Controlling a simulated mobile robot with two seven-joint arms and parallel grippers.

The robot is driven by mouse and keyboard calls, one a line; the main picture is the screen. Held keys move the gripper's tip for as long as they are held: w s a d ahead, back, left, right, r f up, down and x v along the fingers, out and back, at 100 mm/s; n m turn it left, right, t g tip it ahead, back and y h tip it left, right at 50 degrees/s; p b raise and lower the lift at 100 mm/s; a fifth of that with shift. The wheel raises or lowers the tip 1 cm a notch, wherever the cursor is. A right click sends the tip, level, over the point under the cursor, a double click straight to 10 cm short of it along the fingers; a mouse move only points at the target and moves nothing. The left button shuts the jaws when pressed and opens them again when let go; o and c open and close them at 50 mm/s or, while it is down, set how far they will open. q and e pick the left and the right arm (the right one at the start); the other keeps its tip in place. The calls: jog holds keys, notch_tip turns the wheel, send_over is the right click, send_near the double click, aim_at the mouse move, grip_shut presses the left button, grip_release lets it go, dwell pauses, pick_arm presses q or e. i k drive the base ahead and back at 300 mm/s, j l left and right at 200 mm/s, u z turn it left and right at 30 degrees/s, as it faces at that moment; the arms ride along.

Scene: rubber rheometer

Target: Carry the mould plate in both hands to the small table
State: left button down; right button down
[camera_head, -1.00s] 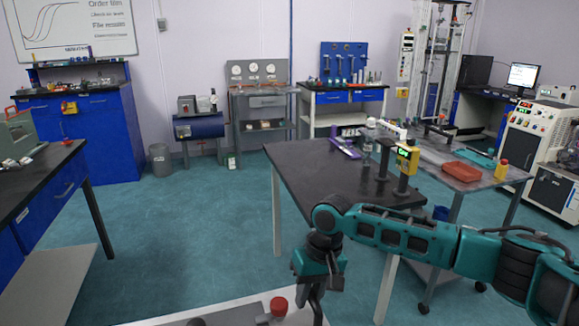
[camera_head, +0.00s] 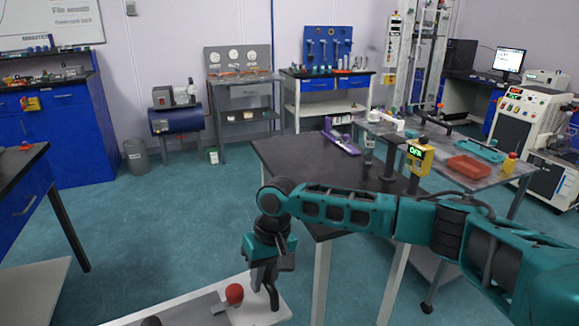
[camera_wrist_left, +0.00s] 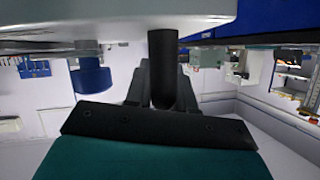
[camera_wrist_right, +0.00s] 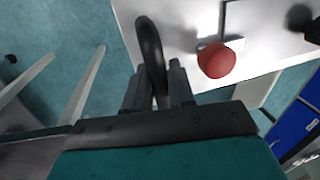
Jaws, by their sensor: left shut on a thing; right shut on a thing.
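The pale grey mould plate (camera_head: 265,312) shows in part at the bottom of the head view, with a red knob (camera_head: 234,293) on top. My right gripper (camera_head: 265,277) is shut on the plate's dark curved handle. In the right wrist view the handle (camera_wrist_right: 149,40) stands between the fingers, near the red knob (camera_wrist_right: 217,60). In the left wrist view my left gripper (camera_wrist_left: 162,85) is shut on a dark round handle (camera_wrist_left: 163,50) under the plate's pale edge (camera_wrist_left: 220,14). The left gripper is outside the head view. A dark-topped table (camera_head: 300,155) stands ahead, beyond my right arm.
A dark bench (camera_head: 20,170) stands at left. Teal floor (camera_head: 170,220) is clear between.

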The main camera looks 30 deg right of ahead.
aim_at(306, 169)
jog(key=i+u, duration=0.3)
jog(key=i, duration=0.9)
jog(key=i+z, duration=0.2)
jog(key=i, duration=0.35)
jog(key=i+z, duration=1.1)
jog(key=i, duration=0.3)
jog(key=i+j+z, duration=0.15)
jog(key=i+z, duration=0.15)
jog(key=i, duration=0.25)
jog(key=z, duration=0.6)
